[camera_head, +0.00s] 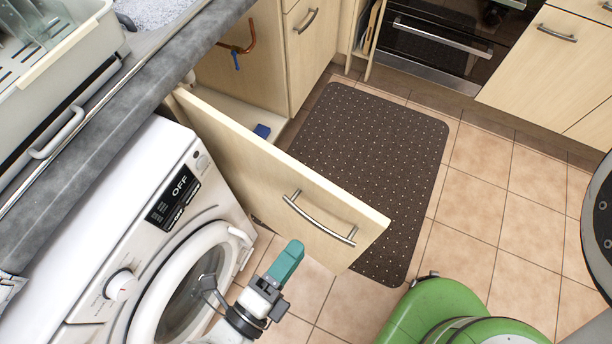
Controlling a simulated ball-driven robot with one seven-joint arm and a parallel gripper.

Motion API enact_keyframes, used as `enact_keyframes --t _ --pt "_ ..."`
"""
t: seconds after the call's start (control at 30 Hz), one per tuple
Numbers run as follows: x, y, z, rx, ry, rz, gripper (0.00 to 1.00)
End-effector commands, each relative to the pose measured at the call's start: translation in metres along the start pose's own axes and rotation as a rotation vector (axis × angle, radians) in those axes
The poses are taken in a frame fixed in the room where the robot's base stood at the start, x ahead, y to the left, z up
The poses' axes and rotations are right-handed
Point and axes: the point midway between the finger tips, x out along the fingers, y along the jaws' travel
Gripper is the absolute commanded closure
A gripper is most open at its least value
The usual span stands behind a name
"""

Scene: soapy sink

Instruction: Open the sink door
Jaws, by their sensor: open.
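The sink door (262,165) is a pale wood panel with a curved metal handle (319,219). It stands swung open, away from the cabinet under the worktop. The inside of the sink cabinet (226,72) shows behind it, with a copper pipe and a blue valve. My gripper (285,262), with teal fingers, is below and left of the handle, in front of the door's outer face. It is open and appears apart from the handle. The fingers overlap in this view, so the gap between them is hidden.
A white washing machine (150,180) stands close on the left, with its round door (190,285) near my gripper. A dark dotted mat (365,145) lies on the tiled floor beyond the door. An oven (440,45) and drawers are at the back. Open tiles lie right.

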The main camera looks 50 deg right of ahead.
Motion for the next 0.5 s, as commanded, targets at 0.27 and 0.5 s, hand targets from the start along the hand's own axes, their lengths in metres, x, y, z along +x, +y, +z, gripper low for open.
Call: enact_keyframes --t 0.27,0.5 --pt "-0.029 0.000 0.000 0.000 0.000 -0.001 0.57" --pt "-0.031 -0.001 0.000 0.000 0.000 -0.001 0.57"
